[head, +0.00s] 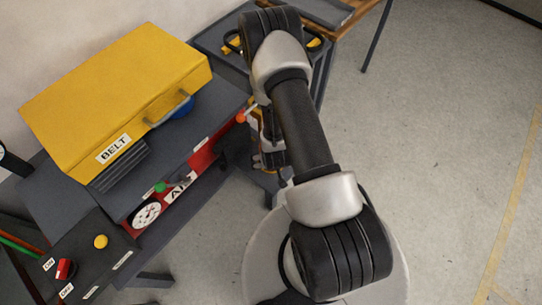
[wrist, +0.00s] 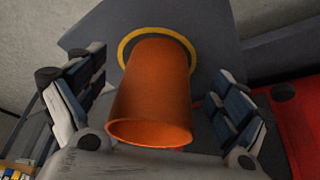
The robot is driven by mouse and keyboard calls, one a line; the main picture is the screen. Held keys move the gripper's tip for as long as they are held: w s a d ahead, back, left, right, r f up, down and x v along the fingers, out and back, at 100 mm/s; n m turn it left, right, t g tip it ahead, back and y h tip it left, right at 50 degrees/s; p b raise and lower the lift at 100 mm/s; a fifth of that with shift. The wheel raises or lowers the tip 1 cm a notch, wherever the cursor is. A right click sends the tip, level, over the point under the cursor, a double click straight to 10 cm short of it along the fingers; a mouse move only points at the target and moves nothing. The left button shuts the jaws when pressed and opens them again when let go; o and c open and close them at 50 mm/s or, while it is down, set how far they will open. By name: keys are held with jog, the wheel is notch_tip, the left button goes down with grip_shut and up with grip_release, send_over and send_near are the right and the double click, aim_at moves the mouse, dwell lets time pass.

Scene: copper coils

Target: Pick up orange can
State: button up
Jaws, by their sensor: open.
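The orange can (wrist: 152,95) is a plain hollow cylinder in the middle of the wrist view, its open rim facing the camera and its body leaning slightly. Its far end meets a dark grey surface inside a yellow ring (wrist: 124,50). My gripper (wrist: 160,75) is open, with one padded finger on each side of the can. Gaps show between both fingers and the can, so it is not held. In the head view my gripper (head: 268,152) hangs beside the bench edge, partly hidden by my arm. I cannot make out the can there.
A yellow box labelled BELT (head: 115,95) stands on the dark bench (head: 205,125) at left. A control panel (head: 85,262) with red and yellow knobs is at lower left. A red panel (wrist: 300,125) lies right of my gripper. Open floor (head: 450,150) is at right.

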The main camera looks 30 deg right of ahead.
jog(key=w, duration=0.1)
jog(key=w+d, duration=0.2)
jog(key=w, duration=0.1)
jog(key=shift+w+b, duration=0.1)
jog(key=shift+b, duration=0.3)
jog(key=shift+w+d+f+b, duration=0.1)
jog(key=shift+w+f+b, duration=0.25)
jog(key=shift+f, duration=0.25)
jog(key=shift+s, duration=0.1)
jog(key=shift+c, duration=0.2)
jog(key=c, duration=1.3)
jog(key=shift+r, duration=0.1)
jog(key=shift+c, duration=0.2)
jog(key=shift+r, duration=0.1)
